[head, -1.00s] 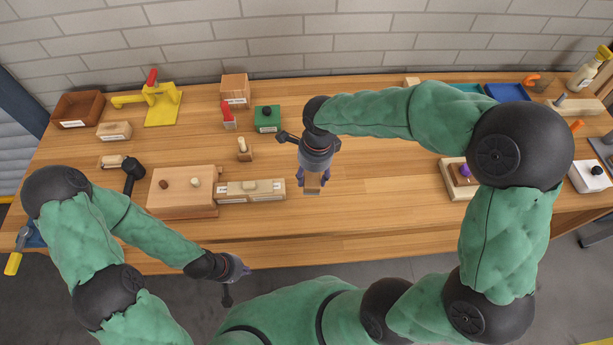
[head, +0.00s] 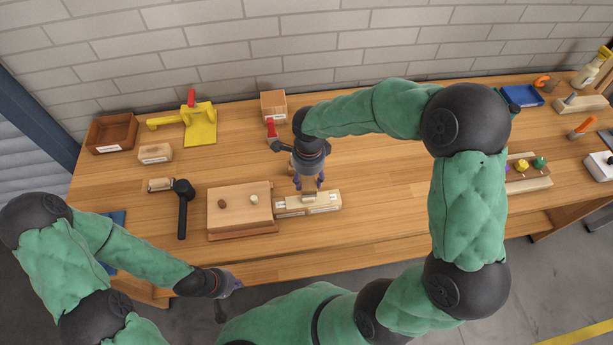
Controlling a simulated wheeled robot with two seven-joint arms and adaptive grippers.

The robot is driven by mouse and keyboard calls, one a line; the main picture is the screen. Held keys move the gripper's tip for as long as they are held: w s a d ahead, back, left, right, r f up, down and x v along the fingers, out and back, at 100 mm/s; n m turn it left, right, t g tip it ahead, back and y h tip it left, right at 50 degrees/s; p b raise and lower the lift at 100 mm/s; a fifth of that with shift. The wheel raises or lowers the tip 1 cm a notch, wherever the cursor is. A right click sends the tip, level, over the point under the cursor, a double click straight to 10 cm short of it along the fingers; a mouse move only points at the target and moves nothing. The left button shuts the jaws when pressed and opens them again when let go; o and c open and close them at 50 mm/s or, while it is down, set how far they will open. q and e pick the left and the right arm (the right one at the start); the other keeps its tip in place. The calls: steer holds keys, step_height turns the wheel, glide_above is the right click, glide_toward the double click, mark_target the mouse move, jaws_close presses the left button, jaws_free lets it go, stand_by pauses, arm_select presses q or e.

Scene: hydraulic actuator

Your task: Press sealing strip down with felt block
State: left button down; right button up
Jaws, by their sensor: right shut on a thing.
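My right gripper (head: 309,186) points down, shut on a small tan block (head: 309,187), which looks like the felt block. The block is right over the pale wooden fixture (head: 329,203) with white labels; I cannot tell whether it touches. A short pale piece lies in the middle of the fixture, just below the gripper; the sealing strip itself is too small to make out. My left gripper (head: 232,284) hangs in front of the table's front edge, away from the fixture; its fingers are too small to read.
A wooden board (head: 240,210) with two knobs adjoins the fixture on the left. A black mallet (head: 182,207) lies further left. A yellow tool (head: 199,125), a brown tray (head: 111,133) and a wooden box (head: 274,104) stand behind.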

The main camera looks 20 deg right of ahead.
steer(key=shift+a+f+b, duration=0.1)
steer(key=shift+f+b, duration=0.95)
steer(key=shift+f, duration=1.5)
steer(key=shift+f+b, duration=0.5)
steer(key=shift+b, duration=0.05)
steer(key=shift+s+f+b, duration=0.15)
steer(key=shift+f+b, duration=0.05)
steer(key=shift+b, duration=0.15)
stand_by(1.1)
steer(key=shift+r+p, duration=0.35)
steer(key=shift+r, duration=0.35)
steer(key=shift+r+p, duration=1.5)
steer(key=shift+r, duration=1.5)
steer(key=shift+f, duration=0.1)
